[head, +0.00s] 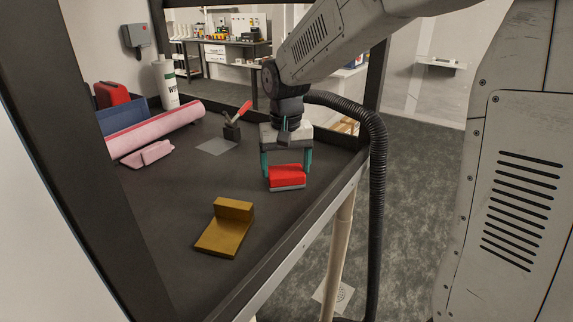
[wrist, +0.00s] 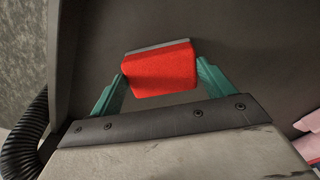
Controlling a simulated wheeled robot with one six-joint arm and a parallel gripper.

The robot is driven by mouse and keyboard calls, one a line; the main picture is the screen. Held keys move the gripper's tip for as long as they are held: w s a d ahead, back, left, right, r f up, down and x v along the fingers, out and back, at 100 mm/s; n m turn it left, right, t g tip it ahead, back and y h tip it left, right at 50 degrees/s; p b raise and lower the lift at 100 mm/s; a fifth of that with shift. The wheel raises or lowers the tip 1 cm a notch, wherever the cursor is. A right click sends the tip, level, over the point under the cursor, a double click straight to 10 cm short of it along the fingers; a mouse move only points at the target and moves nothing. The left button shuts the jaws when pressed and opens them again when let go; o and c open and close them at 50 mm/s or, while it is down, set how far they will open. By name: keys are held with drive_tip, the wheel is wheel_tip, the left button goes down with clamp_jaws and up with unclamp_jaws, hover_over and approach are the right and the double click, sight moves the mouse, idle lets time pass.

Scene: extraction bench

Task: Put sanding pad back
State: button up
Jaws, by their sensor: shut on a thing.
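The sanding pad (head: 287,173), a red block with a grey layer underneath, is between the green fingers of my gripper (head: 285,172) in the head view. My gripper is shut on it, a finger at each side. The pad is over the right part of the dark bench, near its front edge; I cannot tell whether it touches the surface. In the wrist view the pad's red top (wrist: 160,70) fills the gap between the fingertips (wrist: 162,76), with a grey strip along its far edge. A brown-yellow stepped block (head: 228,230) stands to the left and nearer on the bench.
A grey square (head: 216,146) lies on the bench beside a dark holder (head: 232,132) with a red-handled tool. A pink roll (head: 155,128), pink cloth (head: 147,154), white bottle (head: 167,84) and red case (head: 112,95) are at the back left. The bench middle is clear.

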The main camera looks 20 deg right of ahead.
sight(286, 173)
drive_tip(key=shift+f, duration=0.15)
drive_tip(key=o, duration=1.1)
drive_tip(key=shift+o, duration=0.2)
wheel_tip(286, 173, up, 12)
drive_tip(key=s+d+f+n, duration=0.1)
drive_tip(key=s+f, duration=0.2)
drive_tip(key=s, duration=1.1)
drive_tip(key=s+d+f+n+t, duration=0.1)
drive_tip(key=s+d+f, duration=0.1)
drive_tip(key=s, duration=1.2)
drive_tip(key=shift+s+d+f, duration=0.2)
drive_tip(key=shift+f, duration=0.6)
